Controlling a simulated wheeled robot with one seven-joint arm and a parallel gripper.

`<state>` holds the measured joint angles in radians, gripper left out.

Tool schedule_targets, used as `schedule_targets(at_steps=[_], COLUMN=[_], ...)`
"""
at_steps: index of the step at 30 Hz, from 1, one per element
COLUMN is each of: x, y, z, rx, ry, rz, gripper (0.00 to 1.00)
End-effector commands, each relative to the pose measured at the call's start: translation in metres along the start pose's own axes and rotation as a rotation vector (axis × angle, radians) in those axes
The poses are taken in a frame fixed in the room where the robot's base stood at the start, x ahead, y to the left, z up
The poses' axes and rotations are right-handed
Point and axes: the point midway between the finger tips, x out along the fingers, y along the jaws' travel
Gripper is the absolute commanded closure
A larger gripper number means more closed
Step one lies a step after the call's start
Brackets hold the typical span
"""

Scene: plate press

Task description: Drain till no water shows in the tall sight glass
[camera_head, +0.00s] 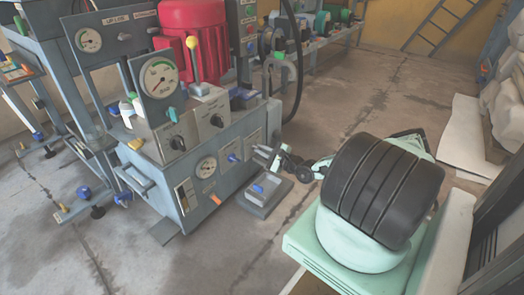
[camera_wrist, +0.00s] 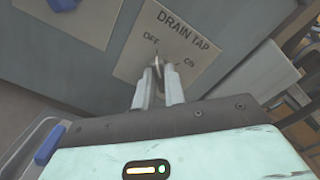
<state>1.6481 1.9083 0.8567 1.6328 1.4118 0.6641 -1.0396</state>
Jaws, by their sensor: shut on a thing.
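The drain tap plate (camera_wrist: 150,34) is on the grey tank's side, marked DRAIN TAP, OFF and ON. My gripper (camera_wrist: 158,88) is shut on the tap's small handle (camera_wrist: 158,62) in the wrist view. The fingers hide most of the handle, and its exact angle is hard to tell. In the head view my gripper (camera_head: 264,152) reaches the tank's right side from the right. A tall, narrow, pale strip that looks like the sight glass (camera_head: 186,196) is on the tank's front left. It is too small to tell whether water shows in it.
A grey tray (camera_head: 262,204) with a blue part stands on the floor below my gripper. The tank (camera_head: 168,185) carries a round gauge (camera_head: 206,167), and a blue knob (camera_head: 233,158) is beside the tap. The floor (camera_head: 330,110) behind my arm is clear.

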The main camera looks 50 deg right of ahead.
Motion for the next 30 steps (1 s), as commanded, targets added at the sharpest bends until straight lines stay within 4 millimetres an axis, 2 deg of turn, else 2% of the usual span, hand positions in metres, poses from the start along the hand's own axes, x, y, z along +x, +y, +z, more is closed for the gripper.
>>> schedule_targets(at_steps=[14, 30], x=[-0.0001, -0.0004], y=[-0.0015, -0.0038], z=[0.0019, 0.0015], rx=[0.073, 0.526], ry=[0.001, 0.002], rz=[0.002, 0.003], gripper=[1.0, 1.0])
